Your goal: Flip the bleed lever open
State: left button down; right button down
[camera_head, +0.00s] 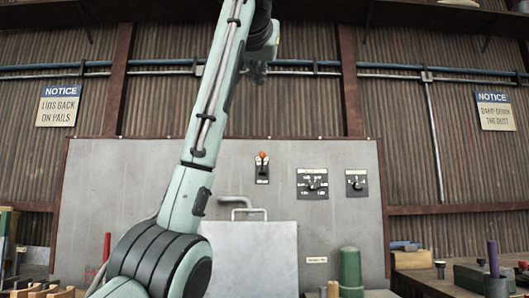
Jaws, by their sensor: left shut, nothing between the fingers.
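A small lever with an orange-red knob (262,155) sits on a black plate on the grey panel (120,190); its knob is at the top of the plate. I cannot read the plate's label, so I cannot tell whether this is the bleed lever. My left gripper (257,76) is above the lever in the picture, in front of the corrugated wall and apart from the lever. It is shut and empty, small and dark in the view. My right gripper is not in view.
Two dial plates (312,183) (357,183) are right of the lever. A bent grey pipe (240,204) is below it, above a pale box (255,260). A green cylinder (350,270) stands lower right. Benches with clutter flank the panel. My left arm crosses the panel's left half.

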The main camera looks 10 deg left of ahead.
aim_at(262, 154)
jog(key=i+j, duration=0.15)
jog(key=i, duration=0.55)
jog(key=i+j, duration=0.15)
jog(key=i, duration=0.55)
